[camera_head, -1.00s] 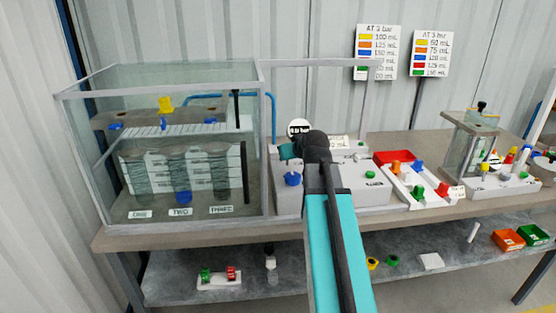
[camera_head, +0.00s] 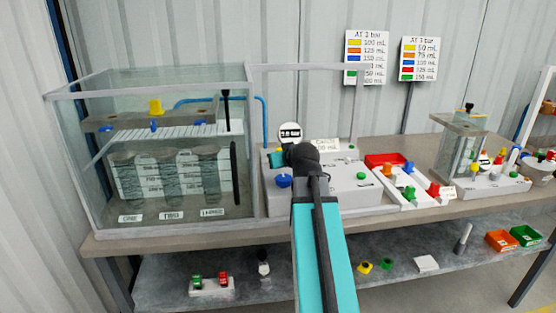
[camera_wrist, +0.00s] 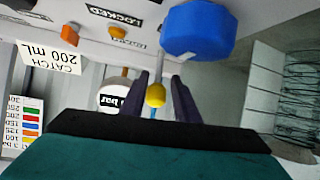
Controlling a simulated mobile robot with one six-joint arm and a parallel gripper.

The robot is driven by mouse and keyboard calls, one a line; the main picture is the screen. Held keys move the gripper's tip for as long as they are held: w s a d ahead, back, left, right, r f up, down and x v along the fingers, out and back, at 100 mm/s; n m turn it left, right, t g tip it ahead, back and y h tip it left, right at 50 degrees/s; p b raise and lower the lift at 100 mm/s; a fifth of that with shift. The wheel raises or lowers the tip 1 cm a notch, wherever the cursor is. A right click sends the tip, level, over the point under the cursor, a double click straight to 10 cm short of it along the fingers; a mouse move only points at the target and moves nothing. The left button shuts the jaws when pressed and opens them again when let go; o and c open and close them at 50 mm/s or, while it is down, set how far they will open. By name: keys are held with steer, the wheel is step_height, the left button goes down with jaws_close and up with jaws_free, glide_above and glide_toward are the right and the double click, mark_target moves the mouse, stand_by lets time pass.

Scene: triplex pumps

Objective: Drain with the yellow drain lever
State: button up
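The yellow drain lever shows in the wrist view as a thin grey rod with a yellow tip (camera_wrist: 156,96). My gripper (camera_wrist: 160,92) has its two dark fingers apart, one on each side of this tip. A narrow gap shows at the right of the tip; contact on the left is unclear. In the head view my gripper (camera_head: 280,158) is over the back left of the grey pump box (camera_head: 335,201), mostly hidden by my wrist. A blue knob (camera_wrist: 198,30) sits close to the fingers; it also shows in the head view (camera_head: 284,181).
A glass tank (camera_head: 100,180) with cylinders stands left of the box. A round gauge (camera_wrist: 112,97) is just beyond the fingers. A "CATCH 200 mL" card (camera_wrist: 50,58) and an orange peg (camera_wrist: 70,31) are near. A rack with coloured pegs (camera_head: 420,203) stands right.

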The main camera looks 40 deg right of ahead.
steer(key=shift+o, duration=1.1)
steer(key=shift+w, duration=0.1)
steer(key=shift+d, duration=0.1)
steer(key=shift+f, duration=0.1)
steer(key=v, duration=0.6)
steer(key=shift+s+b, duration=0.45)
steer(key=shift+b, duration=0.35)
steer(key=b+v, duration=0.4)
steer(key=shift+s+a+b, duration=0.15)
steer(key=shift+a+b, duration=0.05)
steer(key=shift+b, duration=0.2)
steer(key=shift+r+b+v, duration=0.25)
steer(key=shift+b+v, duration=0.55)
steer(key=shift+v, duration=0.6)
steer(key=shift+a, duration=0.1)
